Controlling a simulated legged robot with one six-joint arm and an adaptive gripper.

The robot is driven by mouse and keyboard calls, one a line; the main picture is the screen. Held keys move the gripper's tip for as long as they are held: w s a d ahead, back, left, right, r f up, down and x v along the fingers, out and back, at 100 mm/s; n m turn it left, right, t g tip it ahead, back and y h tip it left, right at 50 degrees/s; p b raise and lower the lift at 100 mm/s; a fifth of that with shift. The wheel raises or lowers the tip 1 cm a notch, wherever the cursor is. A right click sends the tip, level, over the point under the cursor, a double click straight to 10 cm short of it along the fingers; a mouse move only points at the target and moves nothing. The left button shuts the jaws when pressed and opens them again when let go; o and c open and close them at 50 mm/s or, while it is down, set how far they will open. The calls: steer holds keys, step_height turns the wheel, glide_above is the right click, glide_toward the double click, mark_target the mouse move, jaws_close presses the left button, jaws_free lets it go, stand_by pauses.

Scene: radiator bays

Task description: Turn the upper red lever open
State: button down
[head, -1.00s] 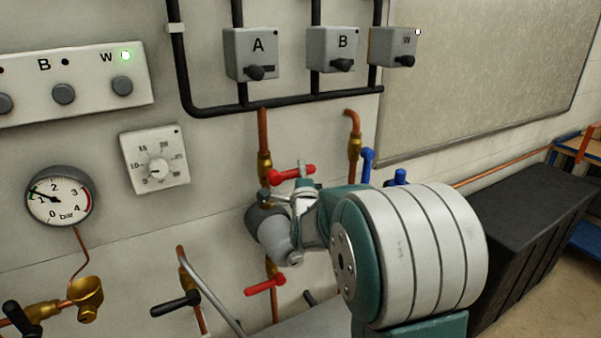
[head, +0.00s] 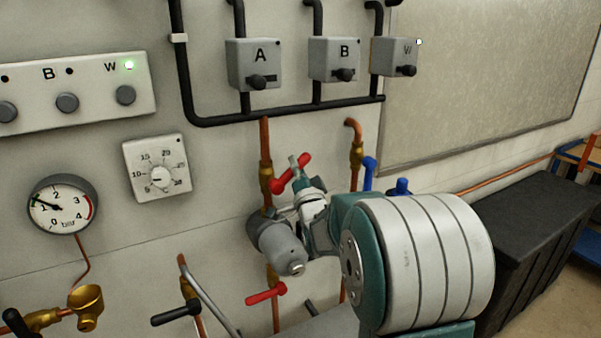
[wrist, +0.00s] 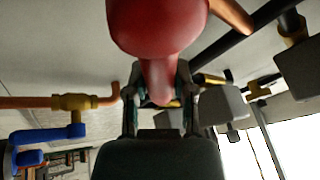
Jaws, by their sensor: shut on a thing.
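The upper red lever (head: 291,173) sits on a copper pipe below box A in the head view. It is tilted, its right end higher than its left. My gripper (head: 297,168) is at this lever, with a fingertip showing over it. In the wrist view the red lever (wrist: 158,75) fills the top middle, and its narrower part lies between the two fingers of my gripper (wrist: 160,92). The gripper is shut on it. The valve body behind is partly hidden by my wrist. A lower red lever (head: 266,294) lies below, apart from the gripper.
Blue levers (head: 369,172) stand just right of my gripper, close to my arm. A black-handled lever (head: 176,314) and a grey curved pipe (head: 208,295) are lower left. Switch boxes A (head: 253,64) and B (head: 334,60) hang above. A dark cabinet (head: 520,215) stands at right.

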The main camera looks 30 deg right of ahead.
mark_target(287, 171)
steer(key=n+y, duration=0.1)
steer(key=n, duration=0.1)
steer(key=a+r+n+y, duration=0.1)
steer(key=n, duration=0.1)
steer(key=shift+a+t+y, duration=0.15)
steer(key=shift+t+y, duration=0.15)
steer(key=shift+t, duration=0.1)
steer(key=n+y, duration=0.1)
steer(key=n, duration=0.1)
steer(key=a+n+y, duration=0.1)
steer(key=n, duration=0.1)
steer(key=shift+a+r+n, duration=0.2)
steer(key=shift+r+n, duration=0.1)
steer(key=shift+r, duration=0.1)
steer(key=n+y, duration=0.1)
steer(key=a+n+y, duration=0.1)
steer(key=n, duration=0.1)
steer(key=n+y, duration=0.1)
steer(key=shift+a+r+n, duration=0.2)
steer(key=shift+a+n, duration=0.1)
steer(key=shift+a, duration=0.05)
steer(key=shift+a+n+g+y, duration=0.25)
steer(key=shift+a+n+y, duration=0.05)
steer(key=shift+n, duration=0.35)
steer(key=shift+a+n+g+y, duration=0.25)
steer(key=shift+n+y, duration=0.05)
steer(key=shift+n, duration=0.35)
steer(key=shift+f, duration=0.1)
